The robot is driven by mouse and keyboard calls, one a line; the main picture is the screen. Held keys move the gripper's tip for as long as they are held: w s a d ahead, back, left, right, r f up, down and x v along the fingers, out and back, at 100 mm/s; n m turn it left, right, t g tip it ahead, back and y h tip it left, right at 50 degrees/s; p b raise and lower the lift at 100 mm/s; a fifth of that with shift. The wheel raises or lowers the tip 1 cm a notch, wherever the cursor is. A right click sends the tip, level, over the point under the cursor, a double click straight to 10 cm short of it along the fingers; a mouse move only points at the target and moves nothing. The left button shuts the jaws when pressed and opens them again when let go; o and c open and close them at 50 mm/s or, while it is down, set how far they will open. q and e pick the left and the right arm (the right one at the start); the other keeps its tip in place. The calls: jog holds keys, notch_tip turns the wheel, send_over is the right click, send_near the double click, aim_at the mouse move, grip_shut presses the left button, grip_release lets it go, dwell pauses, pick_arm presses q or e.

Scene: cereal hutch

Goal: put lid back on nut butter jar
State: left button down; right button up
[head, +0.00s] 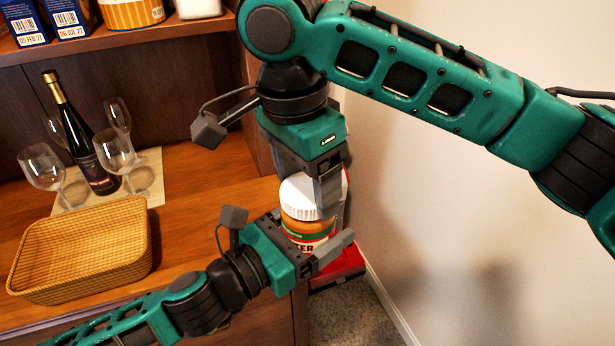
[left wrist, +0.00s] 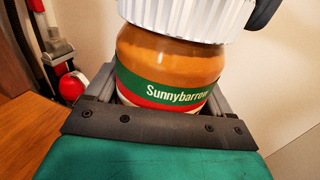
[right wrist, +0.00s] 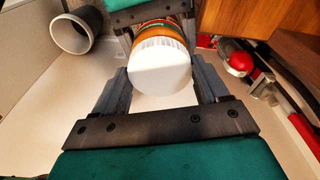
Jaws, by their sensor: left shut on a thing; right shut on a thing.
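The nut butter jar (head: 305,232) has a green, white and red label that reads "Sunnybarrow" in the left wrist view (left wrist: 165,70). My left gripper (head: 328,258) is shut around its body and holds it upright, near the counter's right end. The white ribbed lid (head: 298,198) is at the jar's mouth; it also shows in the left wrist view (left wrist: 185,14) and right wrist view (right wrist: 160,68). My right gripper (head: 312,192) comes from above and is shut on the lid's sides. The lid looks slightly tilted against the jar; I cannot tell whether it is seated.
A wicker basket (head: 82,250) stands on the wooden counter (head: 205,190). Behind it are a wine bottle (head: 88,150) and several glasses on a mat. A red object (head: 345,265) stands beyond the counter's right end, near the wall.

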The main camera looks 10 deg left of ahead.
jog(key=m, duration=0.4)
jog(key=shift+w, duration=0.1)
jog(key=m, duration=0.3)
jog(key=shift+m+g, duration=0.4)
jog(key=o, duration=1)
jog(key=shift+r, duration=2.3)
jog(key=shift+c, duration=0.4)
